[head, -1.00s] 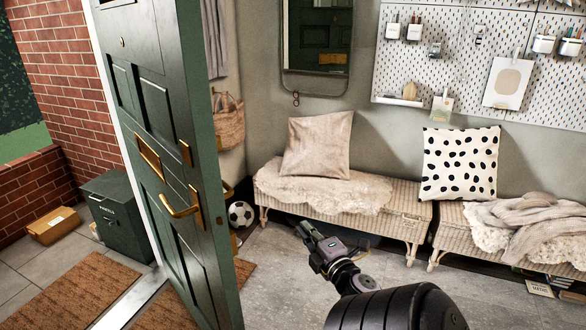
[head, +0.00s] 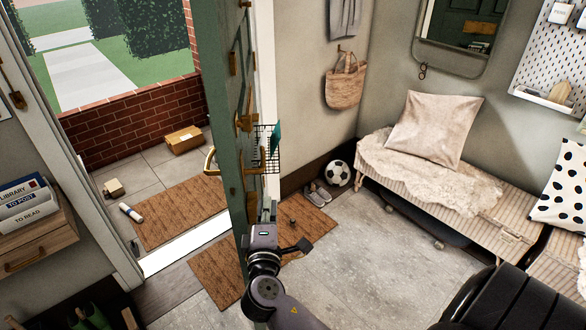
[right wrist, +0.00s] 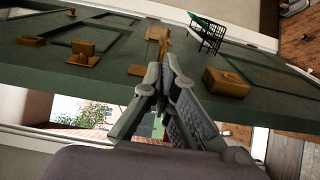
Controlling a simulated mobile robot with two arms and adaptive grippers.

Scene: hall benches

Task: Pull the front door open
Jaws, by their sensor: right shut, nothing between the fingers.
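The front door (head: 228,130) is green and stands open, seen nearly edge-on in the head view. Its brass pull handle (head: 210,160) sticks out on the left, outdoor-facing side. My right gripper (head: 268,212) is shut and empty, at the lower part of the door's inner side. In the right wrist view the shut fingers (right wrist: 160,75) lie in front of the green door (right wrist: 70,72), among brass fittings (right wrist: 88,50). I cannot tell whether they touch it. My left gripper is not in view.
A wire basket (head: 267,150) hangs on the door's inner side. Doormats (head: 180,212) lie outside and inside. Shoes (head: 318,194), a football (head: 338,173) and a bench (head: 440,200) stand right of the door. A parcel (head: 184,139) lies outside. The grey floor at centre right is clear.

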